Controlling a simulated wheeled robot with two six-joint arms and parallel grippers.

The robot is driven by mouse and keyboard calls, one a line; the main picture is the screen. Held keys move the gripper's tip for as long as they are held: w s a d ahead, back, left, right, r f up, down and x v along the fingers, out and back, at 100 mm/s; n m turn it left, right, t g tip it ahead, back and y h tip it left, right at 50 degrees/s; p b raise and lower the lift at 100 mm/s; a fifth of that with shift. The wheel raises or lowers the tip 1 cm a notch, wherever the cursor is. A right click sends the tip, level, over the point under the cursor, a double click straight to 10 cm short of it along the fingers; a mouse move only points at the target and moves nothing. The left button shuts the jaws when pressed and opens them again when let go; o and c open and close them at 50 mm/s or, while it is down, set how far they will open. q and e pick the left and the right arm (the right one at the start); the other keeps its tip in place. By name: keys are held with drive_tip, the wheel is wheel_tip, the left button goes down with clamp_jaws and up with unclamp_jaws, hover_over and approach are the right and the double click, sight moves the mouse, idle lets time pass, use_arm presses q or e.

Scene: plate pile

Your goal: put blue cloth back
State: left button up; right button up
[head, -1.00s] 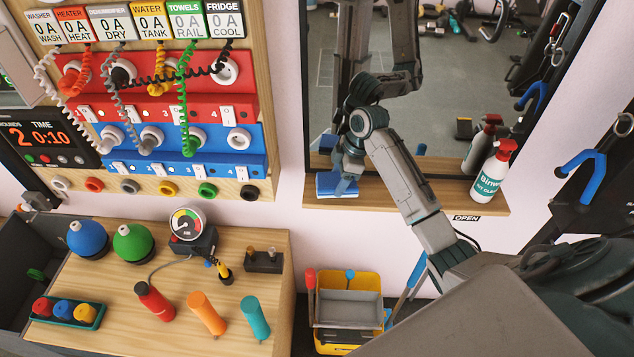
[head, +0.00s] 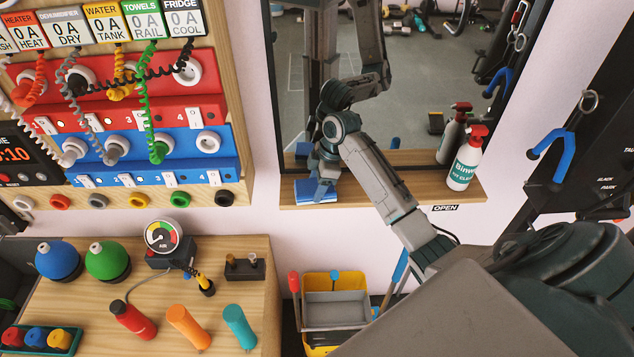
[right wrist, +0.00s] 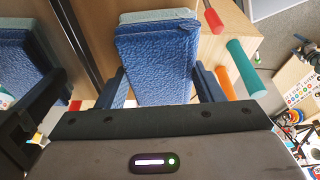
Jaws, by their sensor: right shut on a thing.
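The blue cloth (head: 305,192) is a folded textured pad at the left end of the wooden shelf (head: 405,189) below the mirror. My right gripper (head: 318,187) is over it, jaws shut on it. In the right wrist view, the cloth (right wrist: 155,62) fills the space between the fingers of that gripper (right wrist: 160,85); a pale teal layer shows at its far edge. Whether the cloth rests on the shelf or is just above it, I cannot tell. My left gripper is not in view.
A spray bottle (head: 467,160) stands on the shelf's right part. A yellow bucket (head: 320,283) is below. The wooden bench (head: 90,310) at left holds a gauge (head: 163,236) and coloured handles. The mirror (head: 420,90) rises behind the shelf.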

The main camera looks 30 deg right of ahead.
drive_tip(key=shift+f, duration=0.15)
drive_tip(key=o, duration=1)
drive_tip(key=shift+c, duration=0.2)
drive_tip(key=shift+d+r+b, duration=0.2)
drive_tip(key=shift+r+b, duration=0.1)
drive_tip(key=shift+r, duration=0.25)
drive_tip(key=b+v, duration=0.2)
drive_tip(key=v, duration=0.7)
drive_tip(key=shift+s+r, duration=0.15)
drive_tip(key=shift+r, duration=0.2)
drive_tip(key=shift+d, duration=0.1)
